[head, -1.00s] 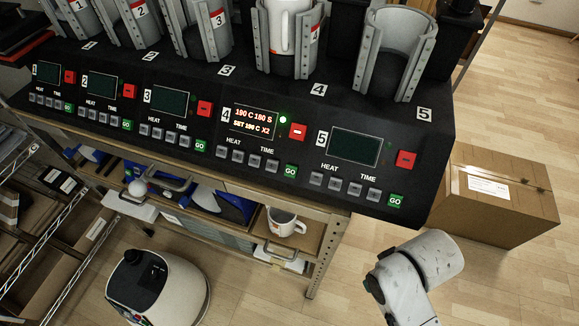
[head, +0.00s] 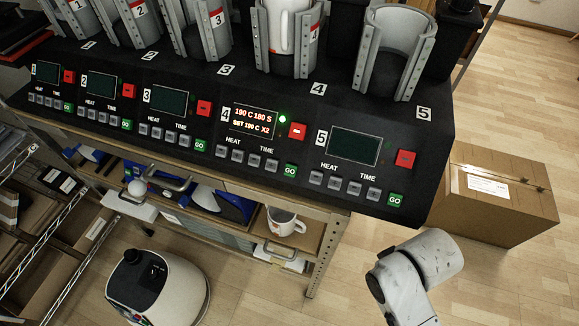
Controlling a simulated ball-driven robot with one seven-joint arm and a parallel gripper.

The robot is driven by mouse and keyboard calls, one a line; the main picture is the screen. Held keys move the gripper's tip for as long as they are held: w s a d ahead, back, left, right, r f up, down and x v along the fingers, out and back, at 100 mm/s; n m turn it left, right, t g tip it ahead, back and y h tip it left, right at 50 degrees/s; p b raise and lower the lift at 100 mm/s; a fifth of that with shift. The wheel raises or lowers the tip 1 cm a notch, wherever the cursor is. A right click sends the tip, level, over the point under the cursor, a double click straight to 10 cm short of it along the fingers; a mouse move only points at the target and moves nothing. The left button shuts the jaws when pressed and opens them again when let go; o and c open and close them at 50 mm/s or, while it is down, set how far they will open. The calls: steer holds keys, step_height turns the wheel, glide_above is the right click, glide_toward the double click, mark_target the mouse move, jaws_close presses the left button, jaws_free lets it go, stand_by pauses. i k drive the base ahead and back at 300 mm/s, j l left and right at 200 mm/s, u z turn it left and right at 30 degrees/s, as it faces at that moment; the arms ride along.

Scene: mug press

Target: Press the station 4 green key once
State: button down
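The station 4 green GO key (head: 290,170) is at the lower right of station 4's controls on the black mug press (head: 440,150). Station 4's display (head: 254,119) is lit with orange text reading 190 C 180 S and SET 190 C X2. A green light glows beside it, above the red key (head: 297,131). A white mug (head: 289,30) stands in the station 4 clamp (head: 268,45). Part of my arm shows at the lower right, below the press and apart from the key. My gripper is not in view.
Station 5's green key (head: 395,199) and station 3's green key (head: 200,145) flank station 4. A shelf under the press holds a mug (head: 286,221). A cardboard box (head: 500,195) stands on the floor at the right.

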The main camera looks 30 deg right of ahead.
mark_target(291, 169)
steer(key=k+j+z, duration=0.25)
steer(key=j+z, duration=0.15)
steer(key=k+j+z, duration=0.3)
steer(key=j+z, duration=0.15)
steer(key=j, duration=0.1)
